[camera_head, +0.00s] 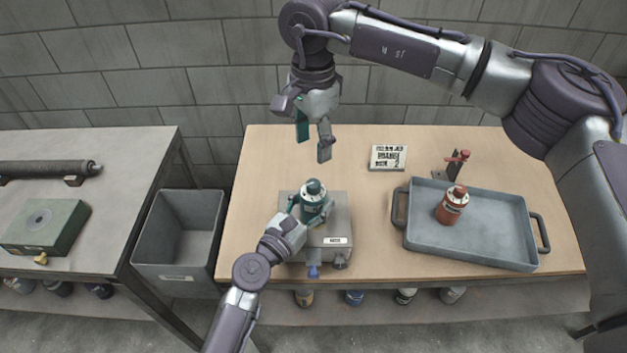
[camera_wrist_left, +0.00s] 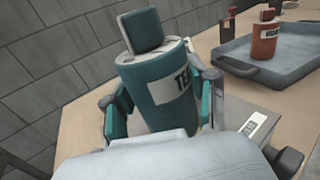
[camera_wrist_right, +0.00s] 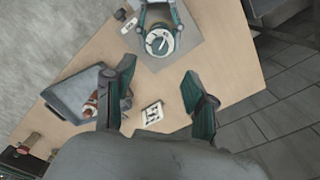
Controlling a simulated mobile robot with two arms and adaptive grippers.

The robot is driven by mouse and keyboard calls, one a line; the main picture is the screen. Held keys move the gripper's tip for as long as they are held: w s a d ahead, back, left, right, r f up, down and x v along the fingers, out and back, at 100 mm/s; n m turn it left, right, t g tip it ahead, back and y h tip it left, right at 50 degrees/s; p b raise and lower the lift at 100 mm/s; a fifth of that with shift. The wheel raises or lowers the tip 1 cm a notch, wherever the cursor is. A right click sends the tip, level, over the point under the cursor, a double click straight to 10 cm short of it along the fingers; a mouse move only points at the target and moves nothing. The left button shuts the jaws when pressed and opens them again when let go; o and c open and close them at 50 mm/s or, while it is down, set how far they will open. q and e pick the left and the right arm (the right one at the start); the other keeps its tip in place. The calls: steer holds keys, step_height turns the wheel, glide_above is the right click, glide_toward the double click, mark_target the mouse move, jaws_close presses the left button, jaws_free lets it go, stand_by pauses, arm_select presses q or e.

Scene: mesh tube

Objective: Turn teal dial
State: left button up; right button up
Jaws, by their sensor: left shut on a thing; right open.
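A teal canister (camera_head: 312,203) with a dial (camera_head: 313,187) on top stands upright on a grey box (camera_head: 337,220) on the wooden table. My left gripper (camera_head: 308,212) is shut on the canister's body. In the left wrist view the canister (camera_wrist_left: 158,88) sits between the two fingers, and its dial (camera_wrist_left: 140,30) is clear of them. My right gripper (camera_head: 314,148) is open and empty, above and behind the canister. In the right wrist view the dial (camera_wrist_right: 160,41) shows from above, beyond the open right fingers (camera_wrist_right: 160,100).
A grey tray (camera_head: 480,240) with an orange canister (camera_head: 452,206) stands to the right, with a red-handled part (camera_head: 457,160) behind it. A printed card (camera_head: 388,158) lies at the back. Grey bin (camera_head: 180,235) and left bench (camera_head: 110,165) flank the table.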

mark_target(314, 183)
step_height(314, 183, down, 11)
steer(key=m, duration=1.8)
jaws_close()
